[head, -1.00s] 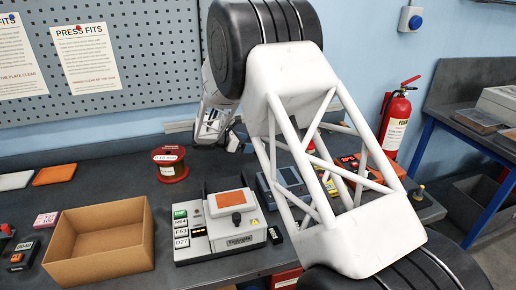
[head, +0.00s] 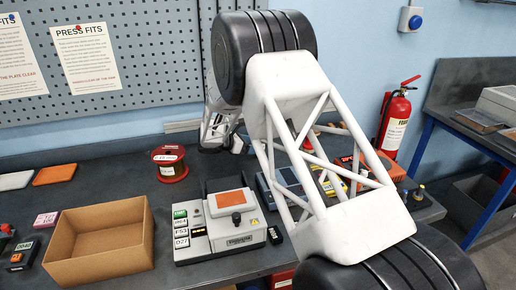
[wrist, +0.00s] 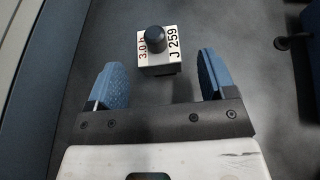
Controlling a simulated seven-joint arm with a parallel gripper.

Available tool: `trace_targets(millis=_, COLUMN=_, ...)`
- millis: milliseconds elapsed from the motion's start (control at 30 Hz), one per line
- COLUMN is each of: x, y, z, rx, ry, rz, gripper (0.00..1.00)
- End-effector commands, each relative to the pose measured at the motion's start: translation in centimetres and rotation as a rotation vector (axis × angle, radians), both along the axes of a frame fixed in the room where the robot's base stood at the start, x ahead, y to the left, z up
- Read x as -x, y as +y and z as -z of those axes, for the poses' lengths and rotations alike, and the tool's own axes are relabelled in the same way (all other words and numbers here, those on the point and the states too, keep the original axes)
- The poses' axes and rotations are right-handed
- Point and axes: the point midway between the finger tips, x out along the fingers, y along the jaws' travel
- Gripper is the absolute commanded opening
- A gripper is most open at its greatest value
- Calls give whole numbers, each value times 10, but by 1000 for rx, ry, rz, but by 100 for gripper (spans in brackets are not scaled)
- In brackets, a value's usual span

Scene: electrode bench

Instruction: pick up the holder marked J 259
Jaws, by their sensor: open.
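My gripper (wrist: 161,78) is open and empty, with a blue pad on each side. In the head view my arm (head: 320,170) covers much of the right half, and I cannot make out the holder or the fingertips there.
An open cardboard box (head: 98,268) stands at the front left, beside a grey device with an orange panel (head: 229,200). A red spool (head: 170,164) stands behind them. Blue and orange items lie behind my arm. The wrist view shows bare bench around the holder.

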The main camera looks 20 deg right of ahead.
Motion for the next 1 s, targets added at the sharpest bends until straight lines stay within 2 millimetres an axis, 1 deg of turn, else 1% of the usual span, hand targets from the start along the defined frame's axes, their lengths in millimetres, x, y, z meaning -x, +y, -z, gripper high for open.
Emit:
trace_targets(millis=367, x=0, y=-3, z=1, rx=0, ry=0, rz=0, gripper=77)
trace_targets(millis=467, x=-2, y=-9, z=3, rx=0, ry=0, rz=1, gripper=77)
trace_targets(millis=800, x=-8, y=-42, z=15, rx=0, ry=0, rz=1, gripper=77)
trace_targets(millis=1000, x=-9, y=-49, z=18, rx=0, ry=0, rz=0, gripper=77)
